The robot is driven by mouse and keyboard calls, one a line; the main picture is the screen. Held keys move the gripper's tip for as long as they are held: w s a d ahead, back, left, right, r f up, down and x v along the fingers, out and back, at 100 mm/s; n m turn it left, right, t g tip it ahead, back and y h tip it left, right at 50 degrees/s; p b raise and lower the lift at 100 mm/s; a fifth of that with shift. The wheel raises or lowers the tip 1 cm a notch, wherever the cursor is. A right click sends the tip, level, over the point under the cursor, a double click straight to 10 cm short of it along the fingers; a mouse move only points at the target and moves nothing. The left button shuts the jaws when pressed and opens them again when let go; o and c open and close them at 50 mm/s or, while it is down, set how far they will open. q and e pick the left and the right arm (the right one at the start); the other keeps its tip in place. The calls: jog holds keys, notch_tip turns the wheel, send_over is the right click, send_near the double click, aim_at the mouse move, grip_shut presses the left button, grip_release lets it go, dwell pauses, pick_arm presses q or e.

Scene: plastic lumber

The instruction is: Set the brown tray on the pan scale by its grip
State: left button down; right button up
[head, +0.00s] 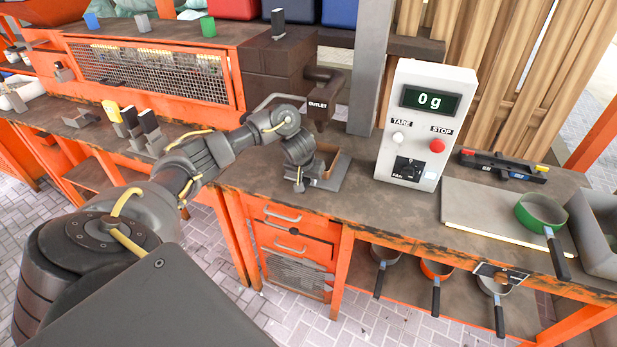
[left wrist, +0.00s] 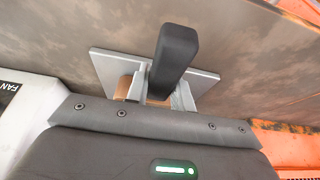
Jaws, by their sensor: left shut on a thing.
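The brown tray (head: 338,164) is at mid-bench under the outlet, mostly hidden by my left gripper (head: 312,181). In the left wrist view its brown sides (left wrist: 124,86) show beside the fingers, and its dark grip (left wrist: 176,52) stands up between them. My left gripper (left wrist: 163,92) is shut on that grip. A flat grey metal plate (head: 332,184) lies under the tray; I cannot tell whether they touch. It also shows in the left wrist view (left wrist: 207,80). The white readout box (head: 425,120) to the right reads 0 g. My right gripper is not in view.
The brown outlet spout (head: 322,92) hangs just above the tray. To the right are a black level-like tool (head: 503,165) and a green-rimmed pan (head: 541,212) on a grey board (head: 480,210).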

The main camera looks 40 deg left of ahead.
pick_arm(q)
jog(key=c, duration=1.1)
grip_release()
jog(key=p+v, duration=0.5)
jog(key=v, duration=0.4)
jog(key=shift+r, duration=0.35)
jog(key=shift+s+d+r+p, duration=0.1)
jog(key=shift+s+r+p, duration=0.25)
jog(key=shift+r+p, duration=0.2)
jog(key=shift+f, duration=0.1)
